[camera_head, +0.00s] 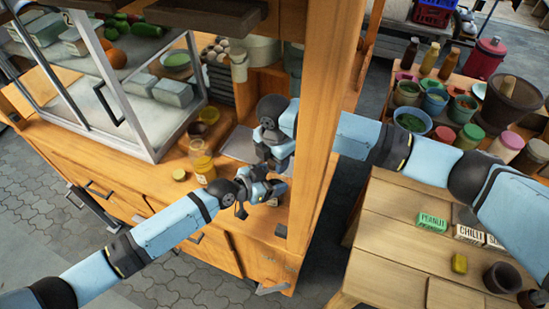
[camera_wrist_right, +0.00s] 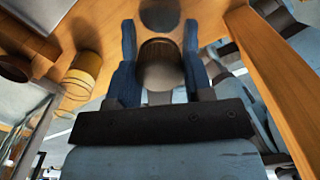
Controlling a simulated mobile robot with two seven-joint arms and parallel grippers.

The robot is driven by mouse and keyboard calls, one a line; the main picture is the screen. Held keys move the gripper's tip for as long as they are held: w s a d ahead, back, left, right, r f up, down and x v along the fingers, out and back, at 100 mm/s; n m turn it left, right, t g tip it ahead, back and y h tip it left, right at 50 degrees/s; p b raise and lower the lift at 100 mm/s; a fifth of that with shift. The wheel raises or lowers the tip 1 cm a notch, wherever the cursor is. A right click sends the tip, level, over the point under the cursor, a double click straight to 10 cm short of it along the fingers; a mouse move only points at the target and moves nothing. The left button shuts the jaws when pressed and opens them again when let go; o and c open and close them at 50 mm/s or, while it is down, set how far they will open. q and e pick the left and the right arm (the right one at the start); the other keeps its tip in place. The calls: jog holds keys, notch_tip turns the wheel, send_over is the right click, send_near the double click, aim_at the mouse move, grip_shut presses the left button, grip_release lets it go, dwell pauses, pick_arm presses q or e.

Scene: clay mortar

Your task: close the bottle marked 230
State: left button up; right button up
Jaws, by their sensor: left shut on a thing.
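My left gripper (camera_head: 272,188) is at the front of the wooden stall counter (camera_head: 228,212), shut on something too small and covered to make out. My right arm comes in behind the wooden post, and its gripper hangs just above and behind the left one. In the right wrist view the two blue fingers of my right gripper (camera_wrist_right: 160,50) stand wide apart, one on each side of a brown ribbed cap-like thing (camera_wrist_right: 160,52). I cannot tell whether they touch it. A yellow jar (camera_head: 203,165) stands left of my grippers. No marking 230 is readable.
A round yellowish lid (camera_head: 179,174) lies left of the yellow jar. A glass display case (camera_head: 120,90) stands at the left. The wooden post (camera_head: 325,120) rises close to the right of my grippers. A side table (camera_head: 400,240) holds labelled boxes and bowls.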

jog(key=m, duration=0.4)
jog(key=shift+a, duration=0.1)
jog(key=m, duration=0.2)
jog(key=shift+w+m, duration=0.1)
jog(key=shift+m, duration=0.3)
jog(key=o, duration=1)
jog(key=shift+r, duration=0.1)
jog(key=shift+r, duration=2.15)
